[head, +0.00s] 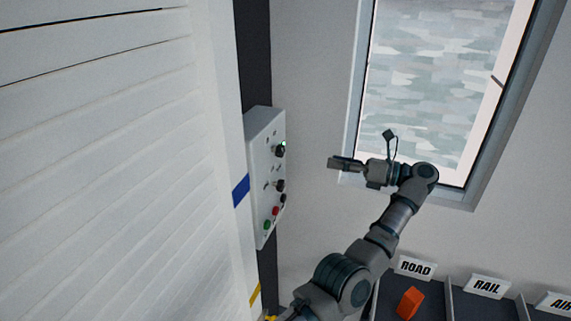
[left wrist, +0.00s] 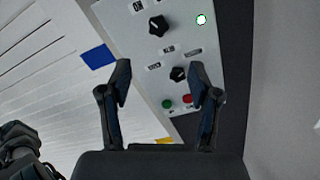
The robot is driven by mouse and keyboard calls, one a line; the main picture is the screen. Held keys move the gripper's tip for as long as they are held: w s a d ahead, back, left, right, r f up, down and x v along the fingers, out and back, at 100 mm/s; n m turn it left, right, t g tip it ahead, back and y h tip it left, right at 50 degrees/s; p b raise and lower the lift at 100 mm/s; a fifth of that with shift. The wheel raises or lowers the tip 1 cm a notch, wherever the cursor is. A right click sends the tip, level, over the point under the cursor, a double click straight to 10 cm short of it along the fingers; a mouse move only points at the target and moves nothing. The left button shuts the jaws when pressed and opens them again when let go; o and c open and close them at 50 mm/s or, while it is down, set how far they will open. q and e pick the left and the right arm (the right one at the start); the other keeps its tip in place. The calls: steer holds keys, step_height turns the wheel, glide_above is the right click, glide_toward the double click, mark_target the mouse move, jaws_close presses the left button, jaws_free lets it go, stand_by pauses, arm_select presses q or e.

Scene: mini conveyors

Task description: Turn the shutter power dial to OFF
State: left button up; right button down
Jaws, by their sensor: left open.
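A white control box (head: 264,165) is mounted on the wall beside the shutter. In the left wrist view, its upper black dial (left wrist: 158,25) has a label that seems to read ON at its upper left and a lit green lamp (left wrist: 202,19) to its right. A second black dial (left wrist: 178,73) sits below, with small labels I cannot read surely. Which dial is the shutter power dial is not legible. My left gripper (head: 340,163) is open and empty, pointing at the box but apart from it. In the left wrist view its fingers (left wrist: 160,80) frame the lower dial. My right gripper is not in view.
A green button (left wrist: 168,103) and a red button (left wrist: 187,99) lie below the dials. The white slatted shutter (head: 110,170) fills the left. A window (head: 430,80) is behind my arm. Bins labelled ROAD (head: 415,267) and RAIL (head: 487,287) stand at the lower right, with an orange block (head: 409,303).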

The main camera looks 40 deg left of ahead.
mark_target(283, 152)
arm_select(q)
steer(key=x, duration=1.5)
steer(key=shift+s+a, duration=0.1)
steer(key=shift+a, duration=0.2)
steer(key=shift+d, duration=0.1)
steer(key=c, duration=1.2)
